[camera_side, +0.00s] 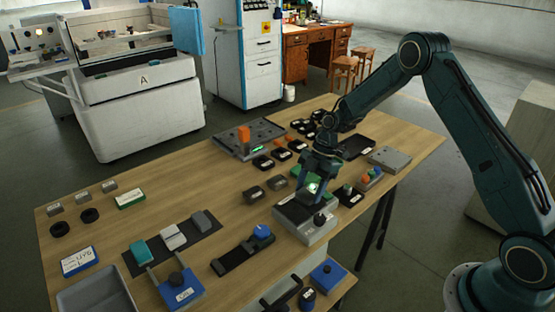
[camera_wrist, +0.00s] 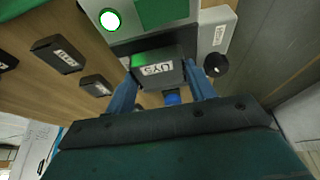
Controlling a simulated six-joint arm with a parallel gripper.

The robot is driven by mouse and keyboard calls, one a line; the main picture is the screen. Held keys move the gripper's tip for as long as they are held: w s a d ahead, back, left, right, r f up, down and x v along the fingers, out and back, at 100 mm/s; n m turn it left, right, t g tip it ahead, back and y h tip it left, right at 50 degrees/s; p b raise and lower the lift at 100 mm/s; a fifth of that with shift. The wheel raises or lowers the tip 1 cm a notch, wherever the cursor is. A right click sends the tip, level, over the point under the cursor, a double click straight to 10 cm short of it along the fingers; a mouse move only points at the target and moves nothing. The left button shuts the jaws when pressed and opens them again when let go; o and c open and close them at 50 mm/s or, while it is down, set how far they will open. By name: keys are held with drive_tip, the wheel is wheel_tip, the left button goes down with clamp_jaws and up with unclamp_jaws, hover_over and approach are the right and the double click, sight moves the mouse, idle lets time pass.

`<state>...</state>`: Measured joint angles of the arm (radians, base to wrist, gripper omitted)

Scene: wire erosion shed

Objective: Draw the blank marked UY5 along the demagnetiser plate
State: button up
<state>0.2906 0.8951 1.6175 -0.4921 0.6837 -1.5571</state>
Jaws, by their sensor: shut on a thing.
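My gripper (camera_wrist: 163,88) is shut on a dark grey block, the blank marked UY5 (camera_wrist: 182,72). Its white label faces the wrist camera, upside down. In the side view my gripper (camera_side: 312,188) is low over a grey box with a black knob, which looks like the demagnetiser (camera_side: 312,236); I cannot make out the blank there. In the wrist view the box (camera_wrist: 138,38) has a lit green lamp (camera_wrist: 110,20), a green patch (camera_wrist: 158,10) and the knob (camera_wrist: 215,65). The blank overlaps the box's face; I cannot tell whether they touch.
Two dark labelled blocks (camera_side: 254,194) lie left of the box. A blue-knobbed black fixture (camera_side: 243,255) stands in front left. Behind are a grey plate with an orange post (camera_side: 244,134) and several black labelled pieces. Small coloured parts (camera_side: 369,176) stand close at right.

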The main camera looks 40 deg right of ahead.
drive_tip(key=shift+f, duration=0.35)
idle(0.8)
drive_tip(key=shift+a, duration=0.2)
idle(0.3)
drive_tip(key=shift+a, duration=1.15)
drive_tip(key=shift+a, duration=0.25)
drive_tip(key=shift+a, duration=1.05)
drive_tip(key=shift+a, duration=0.35)
drive_tip(key=shift+a, duration=1.05)
drive_tip(key=shift+r, duration=0.2)
